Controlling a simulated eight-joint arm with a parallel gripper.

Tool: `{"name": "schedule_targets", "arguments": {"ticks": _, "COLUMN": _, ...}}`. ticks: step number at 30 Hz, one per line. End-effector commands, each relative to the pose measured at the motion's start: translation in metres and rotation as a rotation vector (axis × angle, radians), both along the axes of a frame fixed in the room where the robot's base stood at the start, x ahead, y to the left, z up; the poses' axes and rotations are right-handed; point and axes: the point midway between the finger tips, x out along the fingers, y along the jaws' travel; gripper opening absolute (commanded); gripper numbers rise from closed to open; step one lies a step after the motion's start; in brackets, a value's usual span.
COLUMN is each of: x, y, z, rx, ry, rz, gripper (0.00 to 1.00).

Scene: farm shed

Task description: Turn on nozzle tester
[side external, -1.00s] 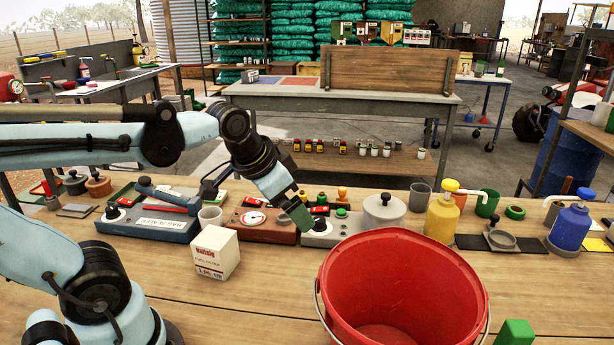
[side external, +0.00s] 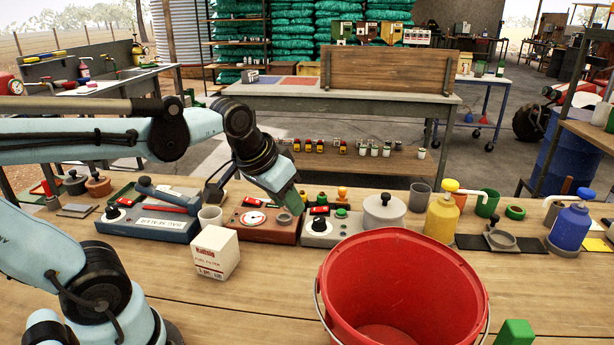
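No label reading nozzle tester is legible. A red-brown box with a round white gauge (side external: 262,227) stands on the bench and may be the tester. It has a grey round knob (side external: 284,219) near its right end. A grey box (side external: 330,236) with a black knob, a red switch and a green button stands just right of it. My gripper (side external: 291,207) points down over the right end of the red-brown box, close to the grey knob. Whether it touches anything is unclear. Its fingers are too small and angled to show whether they are open.
A large red bucket (side external: 405,290) stands in front of the grey box. A white filter carton (side external: 216,252), a blue bag sealer (side external: 150,224) and a white cup (side external: 210,217) are to the left. A lidded grey pot (side external: 384,212) and a yellow pump bottle (side external: 441,219) stand right.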

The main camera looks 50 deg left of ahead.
Motion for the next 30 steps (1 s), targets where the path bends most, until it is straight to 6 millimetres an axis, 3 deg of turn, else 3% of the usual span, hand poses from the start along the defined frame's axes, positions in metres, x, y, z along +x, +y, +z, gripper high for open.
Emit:
{"name": "schedule_targets", "arguments": {"ticks": 1, "x": 0.007, "y": 0.01, "z": 0.007, "rx": 0.0, "ry": 0.027, "rz": 0.034, "gripper": 0.25}}
{"name": "schedule_targets", "arguments": {"ticks": 6, "x": 0.025, "y": 0.042, "z": 0.022, "rx": -0.004, "ry": 0.119, "rz": 0.145, "gripper": 0.0}}
{"name": "schedule_targets", "arguments": {"ticks": 18, "x": 0.056, "y": 0.129, "z": 0.039, "rx": -0.025, "ry": 0.334, "rz": 0.417, "gripper": 0.0}}
{"name": "schedule_targets", "arguments": {"ticks": 24, "x": 0.063, "y": 0.174, "z": 0.038, "rx": -0.043, "ry": 0.435, "rz": 0.551, "gripper": 0.0}}
{"name": "schedule_targets", "arguments": {"ticks": 30, "x": 0.062, "y": 0.206, "z": 0.034, "rx": -0.056, "ry": 0.508, "rz": 0.647, "gripper": 0.0}}
